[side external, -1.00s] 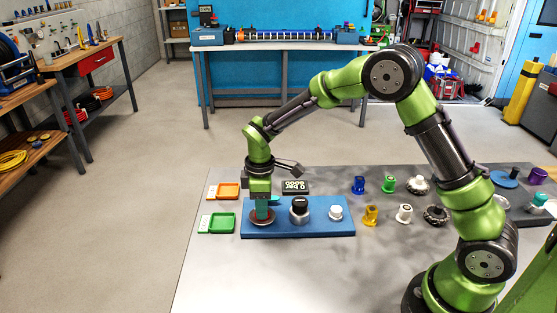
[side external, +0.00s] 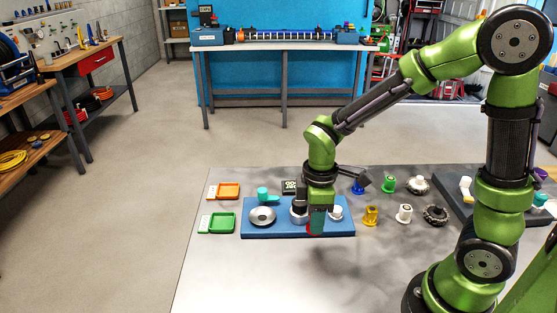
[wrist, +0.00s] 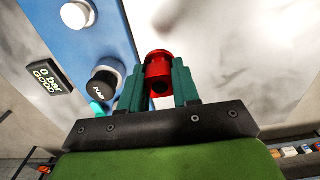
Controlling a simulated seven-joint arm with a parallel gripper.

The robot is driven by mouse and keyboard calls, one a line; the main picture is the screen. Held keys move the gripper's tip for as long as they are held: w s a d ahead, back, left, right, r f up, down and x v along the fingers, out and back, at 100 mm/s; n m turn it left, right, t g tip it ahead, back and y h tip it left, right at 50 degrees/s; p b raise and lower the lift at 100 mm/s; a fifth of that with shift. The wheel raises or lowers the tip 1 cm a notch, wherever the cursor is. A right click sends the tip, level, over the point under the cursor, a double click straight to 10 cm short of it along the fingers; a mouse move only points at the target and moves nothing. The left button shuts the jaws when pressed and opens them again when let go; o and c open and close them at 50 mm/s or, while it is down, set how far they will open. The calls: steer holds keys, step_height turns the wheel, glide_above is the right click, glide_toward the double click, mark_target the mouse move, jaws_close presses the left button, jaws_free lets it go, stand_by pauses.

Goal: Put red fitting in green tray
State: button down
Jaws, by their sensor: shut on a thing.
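The red fitting (wrist: 158,68) is between the two teal fingers of my gripper (wrist: 159,88) in the wrist view. In the side view only a small red part (side external: 309,230) shows by my gripper (side external: 316,230), which is shut on it above the front right part of the blue board. The green tray (side external: 222,223) lies on the grey table at the left, with a white label plate at its left side. It looks empty and is well to the left of my gripper.
The blue board (side external: 275,230) carries a round metal disc (side external: 263,216), a black PUMP knob (wrist: 104,84) and a white knob (wrist: 76,14). A teal handle (side external: 264,193) stands behind the disc. An orange tray (side external: 229,190) lies behind the green tray. Several coloured fittings stand at right.

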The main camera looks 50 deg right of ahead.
steer(key=shift+s, duration=0.45)
steer(key=shift+r+m, duration=0.35)
steer(key=shift+m, duration=0.25)
steer(key=w+d+r+m, duration=0.4)
steer(key=w+r+m, duration=0.35)
steer(key=r, duration=0.25)
steer(key=a+f+n, duration=0.9)
steer(key=a+f, duration=0.1)
steer(key=f, duration=0.1)
glide_above(223, 224)
steer(key=shift+f, duration=2.35)
steer(key=shift+f, duration=0.1)
steer(key=shift+f, duration=0.5)
